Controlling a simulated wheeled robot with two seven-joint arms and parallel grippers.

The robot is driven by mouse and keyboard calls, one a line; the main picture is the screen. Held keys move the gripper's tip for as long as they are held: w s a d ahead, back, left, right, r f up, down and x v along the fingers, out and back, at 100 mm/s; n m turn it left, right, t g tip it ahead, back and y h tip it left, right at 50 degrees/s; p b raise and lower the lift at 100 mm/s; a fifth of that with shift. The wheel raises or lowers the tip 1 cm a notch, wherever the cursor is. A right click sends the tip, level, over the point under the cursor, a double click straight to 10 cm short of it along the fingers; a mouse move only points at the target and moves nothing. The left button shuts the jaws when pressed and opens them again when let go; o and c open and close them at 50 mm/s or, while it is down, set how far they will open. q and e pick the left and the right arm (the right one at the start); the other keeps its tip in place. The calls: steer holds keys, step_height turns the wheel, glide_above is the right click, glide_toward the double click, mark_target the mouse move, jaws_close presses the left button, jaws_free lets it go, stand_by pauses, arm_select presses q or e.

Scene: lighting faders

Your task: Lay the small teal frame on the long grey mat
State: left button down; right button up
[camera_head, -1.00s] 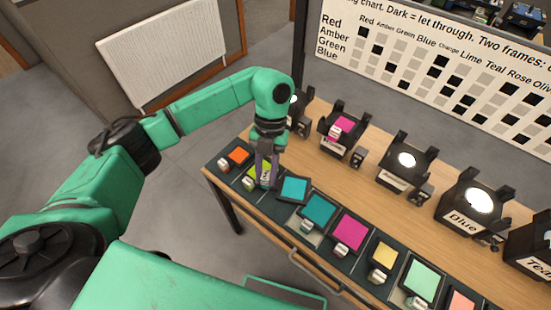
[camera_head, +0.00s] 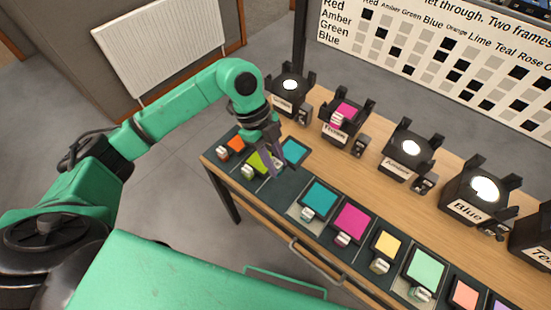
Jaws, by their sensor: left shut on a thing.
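A small teal-blue frame with a dark rim (camera_head: 294,150) is at my left gripper (camera_head: 274,163), which is shut and appears to hold it by its near side. The fingers hide its tab. The frame is over the back edge of the long dark-grey mat (camera_head: 280,191); its exact height is hard to tell. The mat runs along the table's front. Another teal frame (camera_head: 319,196), with a pale tab, lies on the mat to the right. The lime frame (camera_head: 257,161) lies just left of the fingers, partly covered. My right gripper is out of view.
On the mat are also orange (camera_head: 236,144), magenta (camera_head: 352,219), amber (camera_head: 388,244), mint (camera_head: 426,267) and salmon (camera_head: 464,294) frames. Black lamps, such as the Blue one (camera_head: 474,194), line the table's back. A bare stretch of mat lies between lime and teal.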

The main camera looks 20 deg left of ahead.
arm_select(q)
step_height(320, 180, down, 12)
steer(key=b, duration=0.7)
steer(key=shift+r, duration=0.2)
steer(key=shift+f, duration=0.4)
steer(key=shift+d, duration=0.15)
steer(key=shift+f+b, duration=0.7)
steer(key=shift+f, duration=0.5)
steer(key=c, duration=0.6)
jaws_free()
